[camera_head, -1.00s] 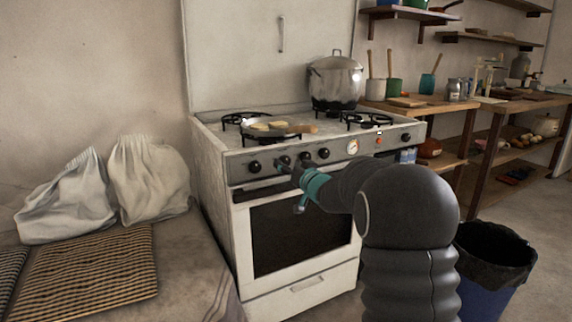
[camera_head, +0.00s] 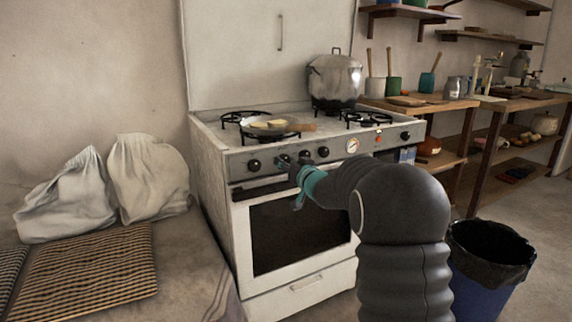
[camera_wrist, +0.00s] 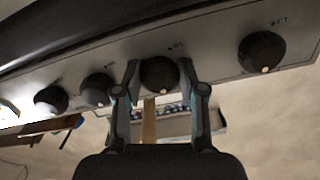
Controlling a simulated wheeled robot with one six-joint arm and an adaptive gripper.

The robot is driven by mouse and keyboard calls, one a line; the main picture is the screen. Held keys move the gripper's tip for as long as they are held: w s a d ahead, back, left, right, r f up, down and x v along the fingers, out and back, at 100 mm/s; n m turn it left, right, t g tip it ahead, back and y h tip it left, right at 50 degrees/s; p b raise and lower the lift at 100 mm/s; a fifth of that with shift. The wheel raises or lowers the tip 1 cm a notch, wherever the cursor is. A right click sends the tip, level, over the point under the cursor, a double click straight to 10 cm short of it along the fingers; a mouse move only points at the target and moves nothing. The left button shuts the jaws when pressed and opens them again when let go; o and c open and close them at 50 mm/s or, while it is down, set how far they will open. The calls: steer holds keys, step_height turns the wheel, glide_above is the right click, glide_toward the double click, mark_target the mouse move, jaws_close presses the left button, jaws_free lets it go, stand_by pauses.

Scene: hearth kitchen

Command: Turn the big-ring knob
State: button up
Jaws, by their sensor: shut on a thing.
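The stove's front panel (camera_head: 335,150) carries a row of dark round knobs. My gripper (camera_wrist: 159,66) is shut on the second knob from the left (camera_wrist: 160,75), one finger on each side of it. That knob's pale mark is at the bottom in the wrist view. In the head view my gripper (camera_head: 293,169) partly hides this knob. The leftmost knob (camera_head: 254,165) is free and shows at the right in the wrist view (camera_wrist: 262,50). The panel's symbols are too small to read, so I cannot tell which knob is the big-ring one.
A pan with food (camera_head: 268,127) sits on a front burner, and a lidded steel pot (camera_head: 335,80) stands at the back right. The oven door handle (camera_head: 262,190) runs just below the knobs. A black-lined bin (camera_head: 490,250) stands right of my arm.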

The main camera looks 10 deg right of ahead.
steer(key=n+b, duration=0.2)
steer(key=n, duration=0.1)
steer(key=shift+f, duration=0.15)
steer(key=n+b, duration=0.2)
steer(key=n, duration=0.1)
steer(key=shift+d+n+b, duration=0.1)
steer(key=shift+n+b, duration=0.2)
steer(key=n+b, duration=0.2)
steer(key=n, duration=0.1)
steer(key=shift+n, duration=0.3)
steer(key=shift+w+r+n+b, duration=0.1)
steer(key=shift+r+n+b, duration=0.1)
steer(key=shift+n+b, duration=1.1)
steer(key=shift+n+p, duration=0.35)
steer(key=shift+n, duration=0.15)
steer(key=o, duration=1.1)
steer(key=shift+o, duration=0.2)
steer(key=shift+d, duration=0.1)
